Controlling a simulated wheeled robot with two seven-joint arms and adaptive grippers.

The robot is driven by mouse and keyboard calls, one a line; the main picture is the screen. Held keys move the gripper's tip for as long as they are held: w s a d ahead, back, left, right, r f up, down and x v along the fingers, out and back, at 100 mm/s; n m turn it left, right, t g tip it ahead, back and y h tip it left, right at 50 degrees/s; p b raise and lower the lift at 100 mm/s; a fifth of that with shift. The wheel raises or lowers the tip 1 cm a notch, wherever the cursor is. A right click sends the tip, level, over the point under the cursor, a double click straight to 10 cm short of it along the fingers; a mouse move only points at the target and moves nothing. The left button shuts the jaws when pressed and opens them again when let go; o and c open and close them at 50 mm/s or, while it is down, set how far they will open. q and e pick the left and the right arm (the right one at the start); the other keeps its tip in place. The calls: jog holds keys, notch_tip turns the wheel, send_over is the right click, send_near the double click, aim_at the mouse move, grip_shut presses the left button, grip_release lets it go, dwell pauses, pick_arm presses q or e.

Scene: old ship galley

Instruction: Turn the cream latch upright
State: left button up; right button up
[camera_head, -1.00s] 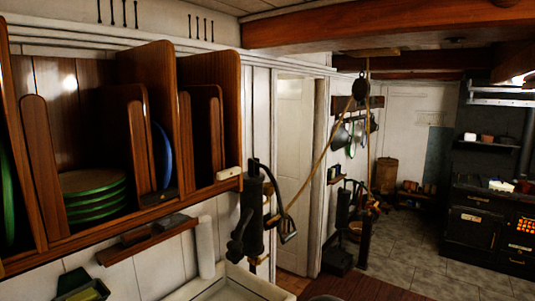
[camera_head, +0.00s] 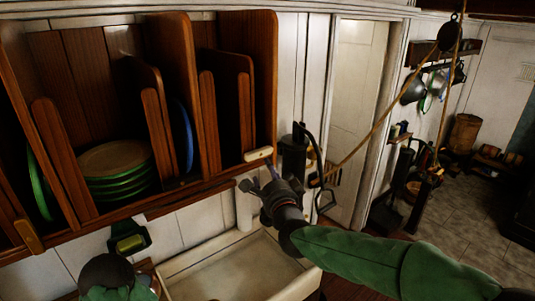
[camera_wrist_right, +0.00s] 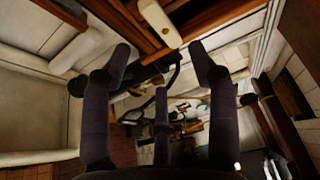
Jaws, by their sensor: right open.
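The cream latch (camera_head: 258,154) is a small pale bar on the front edge of the wooden plate rack, at its right end. It lies nearly level along the edge, its right end slightly higher. In the right wrist view the latch (camera_wrist_right: 160,22) shows at the top, beyond my fingertips, with a dark spot on it. My right gripper (camera_head: 262,188) is open and empty, just below the latch and apart from it. In the right wrist view its fingers (camera_wrist_right: 161,58) are spread wide. Part of my left arm shows at the bottom left; its gripper is not seen.
The plate rack (camera_head: 180,200) holds green-rimmed plates (camera_head: 115,170) and a blue plate (camera_head: 183,135) between wooden dividers. A cream sink (camera_head: 180,265) lies below. A dark pump (camera_head: 293,158) with a curved handle stands close right of the latch. A rope hangs farther right.

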aim_at(260, 157)
jog(key=p+x, duration=0.3)
jog(key=x, duration=0.5)
jog(key=shift+w+d, duration=0.1)
jog(key=shift+w, duration=0.85)
jog(key=shift+f, duration=0.1)
jog(key=shift+c, duration=0.2)
jog(key=c, duration=1.1)
